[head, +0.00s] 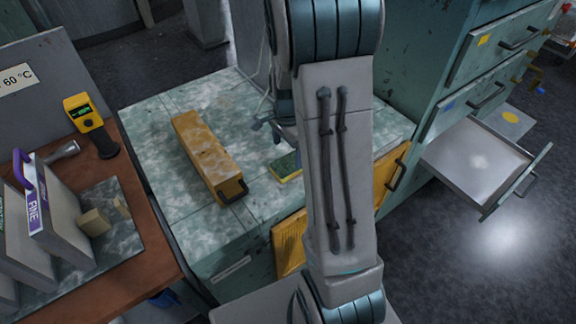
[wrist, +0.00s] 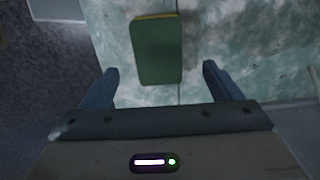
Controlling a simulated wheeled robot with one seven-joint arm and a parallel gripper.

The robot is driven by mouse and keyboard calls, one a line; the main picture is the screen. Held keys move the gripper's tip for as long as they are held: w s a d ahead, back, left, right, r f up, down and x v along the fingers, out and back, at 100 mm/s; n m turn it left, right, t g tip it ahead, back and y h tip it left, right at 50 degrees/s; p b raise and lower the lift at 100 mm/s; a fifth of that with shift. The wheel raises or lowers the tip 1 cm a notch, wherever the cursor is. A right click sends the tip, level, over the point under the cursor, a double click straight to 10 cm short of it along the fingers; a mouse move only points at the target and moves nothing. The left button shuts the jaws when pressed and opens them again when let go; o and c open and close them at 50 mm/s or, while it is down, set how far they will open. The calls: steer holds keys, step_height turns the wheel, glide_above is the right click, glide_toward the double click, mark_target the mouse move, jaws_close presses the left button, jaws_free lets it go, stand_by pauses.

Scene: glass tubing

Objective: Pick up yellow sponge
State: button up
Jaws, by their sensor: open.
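The yellow sponge (head: 287,168) lies on the mottled green-and-white countertop, partly hidden behind my arm in the head view. Its green top faces up and a yellow edge shows. In the wrist view the sponge (wrist: 157,52) lies ahead of my gripper (wrist: 160,82), roughly centred between the two fingers. The fingers are spread apart and nothing is between their tips except the near end of the sponge in the picture. I cannot tell the height of the fingertips above it. In the head view my gripper (head: 268,128) is mostly hidden by my arm.
A long yellow box (head: 205,155) lies on the countertop (head: 165,185) left of the sponge. An open drawer (head: 475,160) juts from the green cabinet at right. A brown table (head: 150,225) with upright slabs and a yellow device (head: 83,112) stands at left.

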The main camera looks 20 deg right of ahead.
mark_target(288, 163)
steer(key=shift+s+f+p, duration=0.15)
steer(key=shift+f+p, duration=0.4)
steer(key=shift+f, duration=2.35)
steer(key=c, duration=1.1)
